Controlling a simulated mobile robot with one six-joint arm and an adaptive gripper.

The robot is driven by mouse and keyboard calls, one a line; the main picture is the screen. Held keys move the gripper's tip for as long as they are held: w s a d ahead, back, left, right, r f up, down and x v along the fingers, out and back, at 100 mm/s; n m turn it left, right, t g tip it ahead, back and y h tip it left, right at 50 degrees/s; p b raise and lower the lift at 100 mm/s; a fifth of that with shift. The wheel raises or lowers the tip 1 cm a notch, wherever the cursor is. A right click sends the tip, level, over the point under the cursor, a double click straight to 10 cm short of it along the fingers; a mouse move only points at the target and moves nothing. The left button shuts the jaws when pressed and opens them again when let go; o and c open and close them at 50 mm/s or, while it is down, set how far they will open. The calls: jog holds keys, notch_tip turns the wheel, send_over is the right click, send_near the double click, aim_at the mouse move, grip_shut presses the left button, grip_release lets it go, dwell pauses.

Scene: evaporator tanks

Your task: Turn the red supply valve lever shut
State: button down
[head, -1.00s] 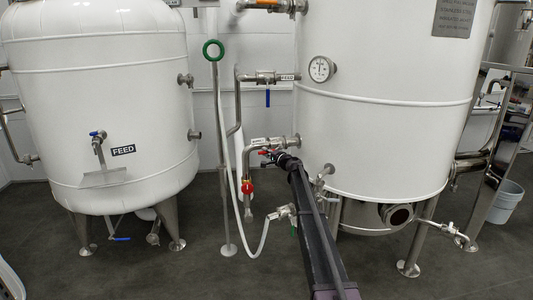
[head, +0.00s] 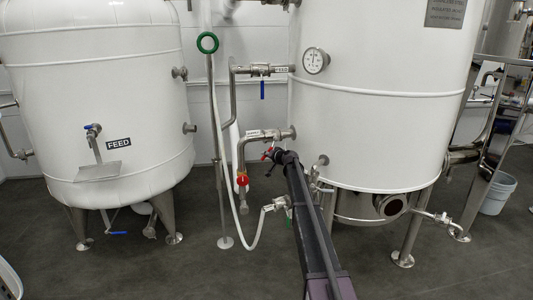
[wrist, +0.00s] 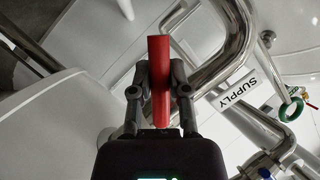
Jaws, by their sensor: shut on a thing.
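In the wrist view a red lever (wrist: 160,80) stands upright between the two fingers of my gripper (wrist: 160,92), which is shut on it. A white SUPPLY label (wrist: 236,90) is on the steel pipe to the right. In the head view my gripper (head: 274,155) is at the end of my dark arm, below the supply pipe (head: 268,134) that enters the right tank. A small red tip of the lever (head: 264,155) shows just left of it. The valve body is mostly hidden by my gripper.
A large white tank (head: 365,120) stands to the right, a FEED tank (head: 95,70) to the left. A blue-handled valve (head: 263,88) is above. The floor in front is clear.

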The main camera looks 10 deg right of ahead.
jog(key=d+f+n+h, duration=0.2)
jog(key=d+n+h, duration=0.2)
jog(key=d+n, duration=0.1)
jog(key=shift+w+d+f+n, duration=0.15)
jog(key=shift+d+n, duration=0.15)
jog(key=shift+n, duration=0.1)
dwell(0.5)
jog(key=c, duration=0.6)
grip_release()
jog(key=shift+w+f, duration=0.1)
